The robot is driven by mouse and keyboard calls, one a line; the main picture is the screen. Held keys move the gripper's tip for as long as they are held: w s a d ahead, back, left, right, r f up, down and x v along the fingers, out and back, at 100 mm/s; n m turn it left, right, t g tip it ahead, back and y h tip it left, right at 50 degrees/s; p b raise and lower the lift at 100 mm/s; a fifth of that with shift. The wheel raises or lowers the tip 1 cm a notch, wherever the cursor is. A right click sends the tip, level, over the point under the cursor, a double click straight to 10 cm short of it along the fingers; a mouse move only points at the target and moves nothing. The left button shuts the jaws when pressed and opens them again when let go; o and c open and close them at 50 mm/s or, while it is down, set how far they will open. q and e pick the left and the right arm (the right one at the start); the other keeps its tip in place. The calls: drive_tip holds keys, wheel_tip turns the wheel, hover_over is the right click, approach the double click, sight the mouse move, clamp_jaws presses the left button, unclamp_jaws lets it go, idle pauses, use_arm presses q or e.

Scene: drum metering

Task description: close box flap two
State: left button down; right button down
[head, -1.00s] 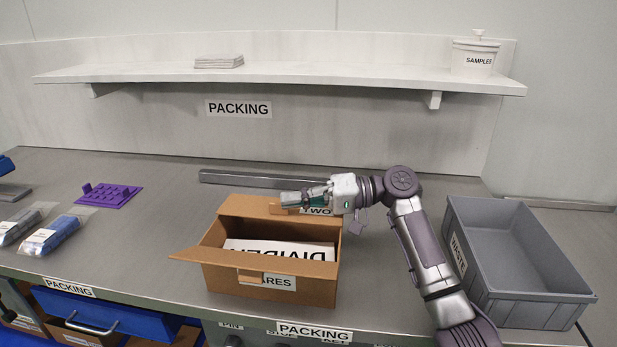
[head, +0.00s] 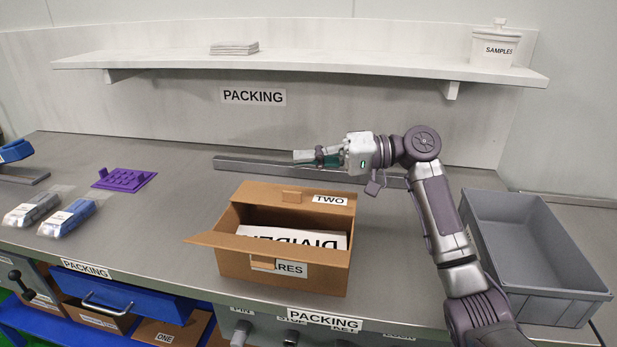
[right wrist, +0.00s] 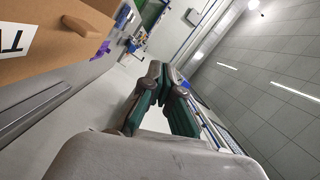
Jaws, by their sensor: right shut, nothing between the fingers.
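The open brown cardboard box (head: 235,266) stands on the bench in the head view. Its rear flap, labelled TWO (head: 270,196), stands up along the far side. The flap also shows at the upper left of the right wrist view (right wrist: 60,30). Another flap (head: 212,239) sticks out to the left. A white piece marked DIVIDE (head: 305,238) lies inside; the rest of its lettering is hidden. My right gripper (head: 297,157) is shut and empty, above and beyond the TWO flap, apart from it. My left gripper is out of view.
A grey waste bin (head: 550,297) stands right of my right arm. A grey metal bar (head: 240,165) lies behind the box. A purple tray (head: 125,179) and bagged items (head: 66,219) lie left. A shelf (head: 350,62) runs above the bench.

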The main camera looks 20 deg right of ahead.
wheel_tip(320, 180, up, 3)
wheel_tip(320, 180, up, 5)
drive_tip(key=n+g+h+p, duration=0.3)
drive_tip(key=n+h+p, duration=0.7)
drive_tip(key=p, duration=0.4)
hover_over(295, 192)
drive_tip(key=f+h+p, duration=0.1)
drive_tip(key=f, duration=0.3)
drive_tip(key=f+n+h+p, duration=0.1)
drive_tip(key=f+p, duration=0.1)
drive_tip(key=f, duration=0.2)
drive_tip(key=f+h+p, duration=0.1)
drive_tip(key=f+p, duration=0.1)
drive_tip(key=f, duration=0.2)
drive_tip(key=shift+w+g, duration=0.25)
drive_tip(key=shift+g, duration=0.15)
drive_tip(key=shift+f, duration=0.6)
